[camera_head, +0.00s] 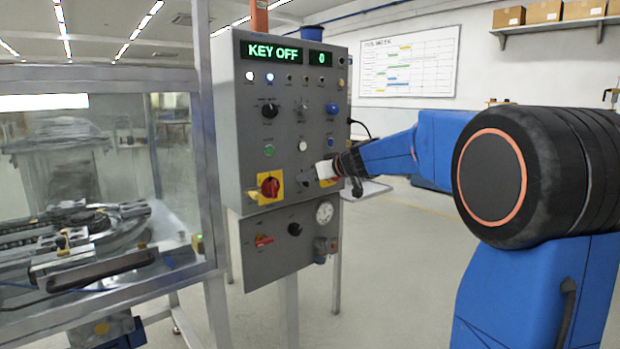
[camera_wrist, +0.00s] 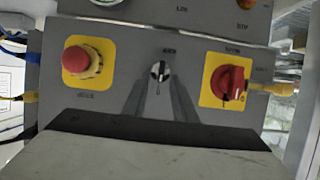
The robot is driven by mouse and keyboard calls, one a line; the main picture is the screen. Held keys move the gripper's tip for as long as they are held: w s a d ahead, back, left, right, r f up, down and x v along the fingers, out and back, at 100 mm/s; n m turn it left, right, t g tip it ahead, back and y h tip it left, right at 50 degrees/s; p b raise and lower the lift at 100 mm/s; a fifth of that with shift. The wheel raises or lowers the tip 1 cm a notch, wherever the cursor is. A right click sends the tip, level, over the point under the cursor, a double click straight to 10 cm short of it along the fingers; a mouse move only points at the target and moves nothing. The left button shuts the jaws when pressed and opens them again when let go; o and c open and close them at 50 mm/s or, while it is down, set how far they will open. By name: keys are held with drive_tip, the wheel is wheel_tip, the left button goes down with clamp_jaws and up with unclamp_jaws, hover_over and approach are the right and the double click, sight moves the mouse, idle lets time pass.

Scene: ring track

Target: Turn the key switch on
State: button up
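The key switch (camera_wrist: 159,71) is a small round silver switch with a dark slot, on the grey control panel (camera_head: 285,120). In the wrist view it sits between a red mushroom button and a red rotary switch. The green display (camera_head: 272,52) on the panel reads "KEY OFF". My gripper (camera_wrist: 159,92) points at the key switch, its two grey fingers apart with nothing between them. The switch shows just beyond the fingertips, and I see no contact. In the head view my gripper (camera_head: 314,176) is close to the panel's lower right and partly hides that area.
A red rotary switch (camera_head: 269,186) on a yellow plate is beside the key switch. The red mushroom button (camera_wrist: 82,60) is on the other side. A lower panel (camera_head: 270,262) carries more knobs and a gauge. A glazed machine enclosure (camera_head: 100,180) stands at left.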

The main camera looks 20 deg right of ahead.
clamp_jaws()
drive_tip(key=shift+d, duration=0.15)
drive_tip(key=m+y, duration=0.1)
drive_tip(key=m, duration=0.1)
drive_tip(key=d+m+y, duration=0.1)
drive_tip(key=m+y, duration=0.1)
drive_tip(key=m, duration=0.1)
drive_tip(key=f+m+y, duration=0.1)
drive_tip(key=m+y, duration=0.1)
drive_tip(key=m, duration=0.1)
drive_tip(key=shift+w+d+f+g, duration=0.1)
drive_tip(key=shift+w+d+g, duration=0.2)
drive_tip(key=shift+g, duration=0.1)
drive_tip(key=shift+m+y, duration=0.3)
idle(0.4)
